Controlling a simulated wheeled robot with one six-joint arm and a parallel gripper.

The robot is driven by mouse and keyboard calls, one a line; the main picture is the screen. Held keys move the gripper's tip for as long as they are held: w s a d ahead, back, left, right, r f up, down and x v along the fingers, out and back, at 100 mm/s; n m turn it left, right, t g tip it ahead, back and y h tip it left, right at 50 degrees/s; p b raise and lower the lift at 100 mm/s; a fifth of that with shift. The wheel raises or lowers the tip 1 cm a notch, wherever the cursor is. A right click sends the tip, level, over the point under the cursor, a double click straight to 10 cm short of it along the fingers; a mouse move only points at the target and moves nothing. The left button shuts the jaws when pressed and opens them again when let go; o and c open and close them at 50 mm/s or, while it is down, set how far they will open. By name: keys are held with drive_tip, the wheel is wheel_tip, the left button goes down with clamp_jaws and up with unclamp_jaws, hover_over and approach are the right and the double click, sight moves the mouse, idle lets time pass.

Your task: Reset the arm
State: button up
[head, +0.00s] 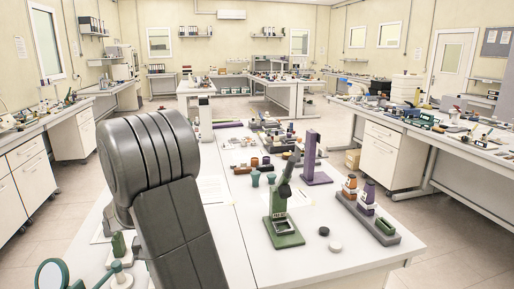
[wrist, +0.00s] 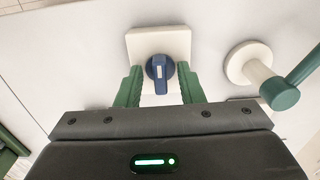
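My gripper (wrist: 159,80) shows in the wrist view with two green fingers spread apart. A blue knob (wrist: 160,70) on a white square plate (wrist: 142,42) lies between the fingertips. A gap shows on each side of the knob, so the gripper appears open and not clamped on it. My grey arm (head: 170,190) fills the left front of the head view. My gripper and the blue knob are hidden in the head view.
Right of the fingers in the wrist view is a white round base (wrist: 245,62) with a teal handle (wrist: 279,94). On the white table (head: 310,264) stand a green press-like device (head: 283,225), a purple stand (head: 312,160) and a grey tray (head: 372,226) with bottles. The table's front right is mostly clear.

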drive_tip(key=n, duration=0.4)
drive_tip(key=shift+r+n, duration=0.2)
drive_tip(key=shift+n, duration=0.2)
drive_tip(key=n, duration=0.3)
drive_tip(key=shift+n, duration=0.4)
drive_tip(key=n+p, duration=0.1)
drive_tip(key=n, duration=0.3)
drive_tip(key=shift+n, duration=0.4)
drive_tip(key=n, duration=0.4)
